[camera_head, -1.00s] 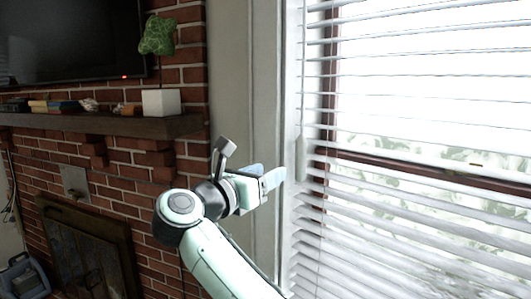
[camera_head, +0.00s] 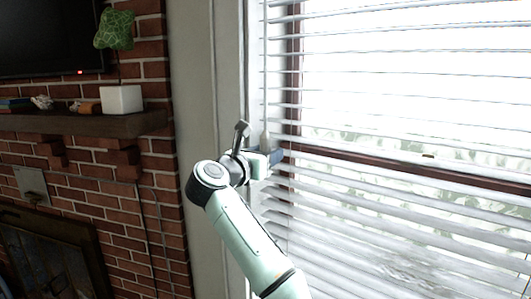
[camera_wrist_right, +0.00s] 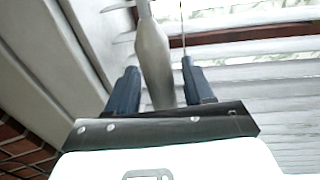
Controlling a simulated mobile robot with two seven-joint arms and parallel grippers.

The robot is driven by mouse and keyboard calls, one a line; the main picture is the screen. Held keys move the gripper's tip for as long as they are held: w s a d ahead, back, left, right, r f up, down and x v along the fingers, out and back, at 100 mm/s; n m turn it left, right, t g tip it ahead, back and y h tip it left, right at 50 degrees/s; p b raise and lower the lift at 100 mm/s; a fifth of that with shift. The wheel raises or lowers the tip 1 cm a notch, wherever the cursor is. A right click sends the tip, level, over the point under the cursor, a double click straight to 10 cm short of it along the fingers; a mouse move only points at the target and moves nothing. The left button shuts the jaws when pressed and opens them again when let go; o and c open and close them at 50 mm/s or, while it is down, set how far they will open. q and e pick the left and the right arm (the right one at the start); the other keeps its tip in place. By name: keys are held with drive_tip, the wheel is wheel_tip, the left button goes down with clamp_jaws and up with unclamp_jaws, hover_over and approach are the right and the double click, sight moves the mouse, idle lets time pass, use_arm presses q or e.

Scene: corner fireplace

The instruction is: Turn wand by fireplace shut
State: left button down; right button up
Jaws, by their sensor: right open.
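The wand (camera_head: 265,138) hangs at the left edge of the white window blinds (camera_head: 390,215), beside the fireplace wall. In the right wrist view its thick pale grey handle (camera_wrist_right: 152,62) stands between my two dark blue fingers. My right gripper (camera_head: 275,157) is at the lower end of the wand in the head view. In the wrist view the gripper (camera_wrist_right: 160,85) is open, with a finger on each side of the handle. I cannot tell whether either finger touches it. The blind slats are tilted with gaps between them. My left gripper is not in view.
The brick fireplace (camera_head: 110,205) with a dark mantel (camera_head: 85,124) is at the left. A white box (camera_head: 121,99) stands on the mantel. A pale wall strip and window trim (camera_head: 208,90) lie between bricks and blinds. A thin cord (camera_wrist_right: 182,25) hangs right of the handle.

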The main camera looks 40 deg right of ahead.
drive_tip(key=c, duration=0.9)
drive_tip(key=shift+c, duration=0.2)
